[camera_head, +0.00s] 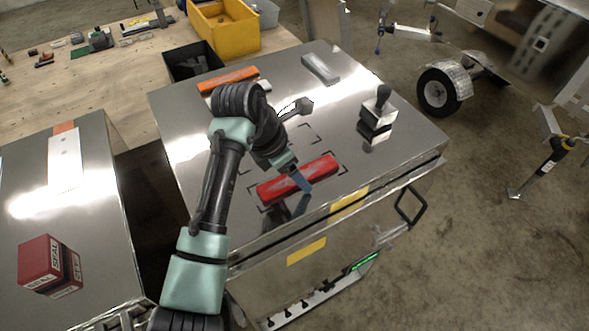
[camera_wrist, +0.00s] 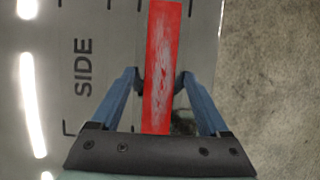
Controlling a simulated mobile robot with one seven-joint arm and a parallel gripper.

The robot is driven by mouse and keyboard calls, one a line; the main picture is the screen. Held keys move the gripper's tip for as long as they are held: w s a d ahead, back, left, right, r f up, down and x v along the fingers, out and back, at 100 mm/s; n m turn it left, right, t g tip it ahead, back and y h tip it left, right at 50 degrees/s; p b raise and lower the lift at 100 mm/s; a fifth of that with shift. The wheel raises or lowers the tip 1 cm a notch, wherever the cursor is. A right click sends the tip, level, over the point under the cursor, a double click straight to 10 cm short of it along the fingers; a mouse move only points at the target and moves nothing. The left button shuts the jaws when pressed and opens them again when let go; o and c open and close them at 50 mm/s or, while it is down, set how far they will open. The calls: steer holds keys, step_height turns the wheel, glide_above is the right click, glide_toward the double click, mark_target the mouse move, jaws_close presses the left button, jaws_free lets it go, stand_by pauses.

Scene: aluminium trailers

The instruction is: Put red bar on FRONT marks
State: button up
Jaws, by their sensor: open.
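The red bar (camera_head: 275,188) lies on the shiny metal top, toward its near edge, with black corner marks (camera_head: 341,151) around it. My gripper (camera_head: 302,182) is over the middle of the bar from above. In the wrist view the bar (camera_wrist: 162,60) runs lengthwise between my open fingers (camera_wrist: 157,78), one on each side; I cannot tell whether they touch it. The word SIDE (camera_wrist: 84,66) and more corner marks are left of the bar there. No FRONT lettering is readable.
An orange bar (camera_head: 228,79), a grey bar (camera_head: 321,69) and a knobbed metal block (camera_head: 377,115) stand on the same top. A yellow bin (camera_head: 226,27) and a black bin (camera_head: 193,64) are behind. A red SEAL block (camera_head: 42,262) is on the left top.

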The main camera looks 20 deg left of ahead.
steer(key=v, duration=1.2)
steer(key=shift+r, duration=0.1)
steer(key=w+d+r+m+t, duration=0.6)
steer(key=w+d+r+m, duration=0.2)
steer(key=w+r, duration=0.1)
steer(key=d+r+m+t, duration=0.4)
steer(key=r, duration=0.3)
steer(key=d+r+m+t, duration=0.3)
steer(key=r+m, duration=0.2)
steer(key=r, duration=0.2)
steer(key=s+d+r+m+t+y, duration=0.2)
steer(key=s+d+r+m+t, duration=0.2)
steer(key=s+r+m+t, duration=0.7)
steer(key=s+r, duration=0.7)
steer(key=r, duration=0.1)
steer(key=shift+y, duration=0.4)
